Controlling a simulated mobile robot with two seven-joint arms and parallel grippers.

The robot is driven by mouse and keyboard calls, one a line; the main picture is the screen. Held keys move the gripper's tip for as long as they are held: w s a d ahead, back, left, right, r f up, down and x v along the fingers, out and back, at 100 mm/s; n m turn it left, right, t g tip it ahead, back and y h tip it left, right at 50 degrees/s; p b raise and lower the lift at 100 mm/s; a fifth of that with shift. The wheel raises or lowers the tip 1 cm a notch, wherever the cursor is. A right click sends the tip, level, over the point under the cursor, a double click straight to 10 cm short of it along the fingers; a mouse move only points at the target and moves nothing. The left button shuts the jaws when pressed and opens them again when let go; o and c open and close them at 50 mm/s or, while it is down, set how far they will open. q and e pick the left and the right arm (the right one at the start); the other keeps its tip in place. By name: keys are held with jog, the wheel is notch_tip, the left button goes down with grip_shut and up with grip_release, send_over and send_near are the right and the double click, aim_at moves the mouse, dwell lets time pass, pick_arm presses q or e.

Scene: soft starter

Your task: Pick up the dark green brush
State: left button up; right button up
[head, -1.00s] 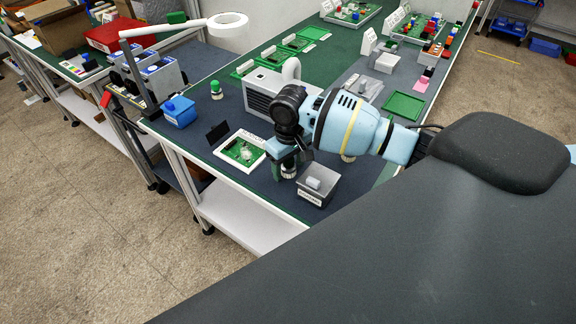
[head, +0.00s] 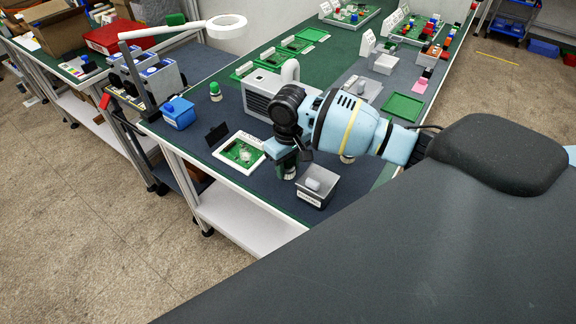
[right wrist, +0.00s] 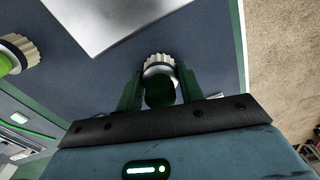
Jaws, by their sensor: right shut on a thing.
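The dark green brush (right wrist: 160,92) has a dark green handle, a silver band and cream bristles. In the right wrist view it sits between the two dark green fingers of my right gripper (right wrist: 160,88), which are shut on its handle. In the head view the gripper (head: 288,160) points down near the table's front edge, and the brush's lower end (head: 290,173) shows below it. I cannot tell whether the bristles touch the table. My left gripper is not in view.
A bright green-handled brush (head: 215,92) stands farther back. A blue container (head: 179,113) is at the left edge.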

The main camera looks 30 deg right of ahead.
jog(key=shift+r, duration=0.4)
notch_tip(320, 180, up, 2)
jog(key=shift+r, duration=0.15)
jog(key=s+a+r, duration=0.1)
jog(key=s+a, duration=0.2)
jog(key=a, duration=1.2)
jog(key=shift+s+a+r, duration=0.2)
jog(key=shift+a+r, duration=0.05)
jog(key=shift+a, duration=0.1)
